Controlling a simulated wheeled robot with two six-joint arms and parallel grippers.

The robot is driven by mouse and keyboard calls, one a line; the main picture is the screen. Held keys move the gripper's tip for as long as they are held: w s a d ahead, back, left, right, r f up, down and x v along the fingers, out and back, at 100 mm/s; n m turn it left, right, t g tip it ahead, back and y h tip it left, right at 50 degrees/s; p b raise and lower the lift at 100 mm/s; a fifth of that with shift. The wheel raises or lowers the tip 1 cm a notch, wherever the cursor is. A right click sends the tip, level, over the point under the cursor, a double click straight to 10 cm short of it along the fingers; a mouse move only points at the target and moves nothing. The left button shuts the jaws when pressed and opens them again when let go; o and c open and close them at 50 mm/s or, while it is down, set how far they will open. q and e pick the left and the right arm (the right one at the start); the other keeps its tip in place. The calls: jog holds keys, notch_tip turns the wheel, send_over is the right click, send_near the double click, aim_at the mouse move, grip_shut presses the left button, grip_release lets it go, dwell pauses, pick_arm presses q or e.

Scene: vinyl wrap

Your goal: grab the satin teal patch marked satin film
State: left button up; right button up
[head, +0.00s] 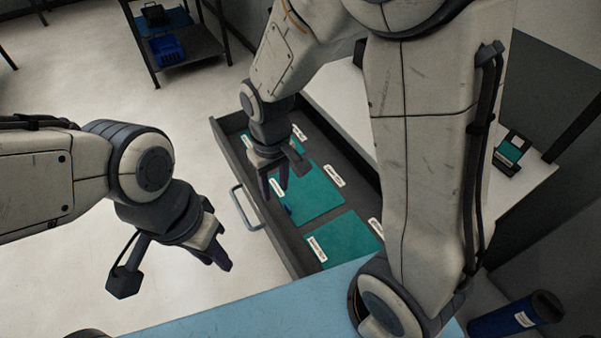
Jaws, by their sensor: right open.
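Teal patches lie in an open grey drawer (222,138). The middle patch (318,198) and the near patch (352,238) show clearly. A far patch is mostly hidden behind my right arm. White labels lie beside the patches, such as one (316,248) by the near patch; their print is too small to read, so I cannot tell which is satin film. My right gripper (274,190) is open, pointing down over the drawer by the middle patch's far left corner; contact is unclear. My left gripper (218,262) hangs outside the drawer at left; its finger gap is hidden.
A blue tabletop (250,310) borders the drawer's near end. The drawer handle (245,208) sticks out on the left. A white counter (520,180) with a small dark device (511,150) stands at right, near a blue roll (505,318).

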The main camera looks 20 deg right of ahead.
jog(key=m, duration=0.1)
send_over(288, 207)
notch_tip(288, 207, down, 5)
jog(key=f, duration=0.3)
jog(key=shift+w+d+f, duration=0.15)
jog(key=shift+w+f, duration=0.05)
jog(key=shift+w, duration=0.05)
jog(key=f, duration=0.6)
jog(key=shift+s+f, duration=0.25)
jog(key=shift+s, duration=0.05)
grip_shut()
dwell(0.5)
